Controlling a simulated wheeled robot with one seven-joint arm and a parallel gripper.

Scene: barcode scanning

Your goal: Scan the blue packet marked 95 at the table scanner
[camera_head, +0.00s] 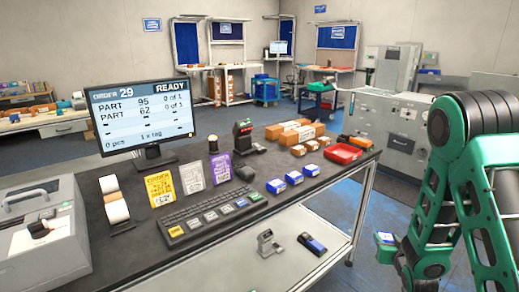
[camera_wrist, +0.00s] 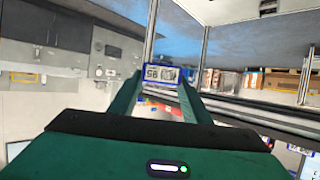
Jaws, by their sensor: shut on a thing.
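My gripper (camera_wrist: 160,88) is shut on a small blue packet with a white label (camera_wrist: 161,73), marked 95. The label shows upside down between the fingertips in the wrist view. In the head view the packet (camera_head: 385,238) is at the lower right, off the right side of the table, with my green arm behind it. The table scanner (camera_head: 243,134), a dark upright device with a red and green part, stands at the table's middle back, well left of my gripper. The monitor (camera_head: 135,115) reads READY, with part 95 and part 62 each at 0 of 1.
Several blue-and-white packets (camera_head: 294,178) lie on the dark table (camera_head: 225,238) near its front edge. A red tray (camera_head: 343,153) and brown boxes (camera_head: 290,131) sit at the right end. A keyboard (camera_head: 212,213) and tag cards (camera_head: 193,178) are further left. The floor right of the table is open.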

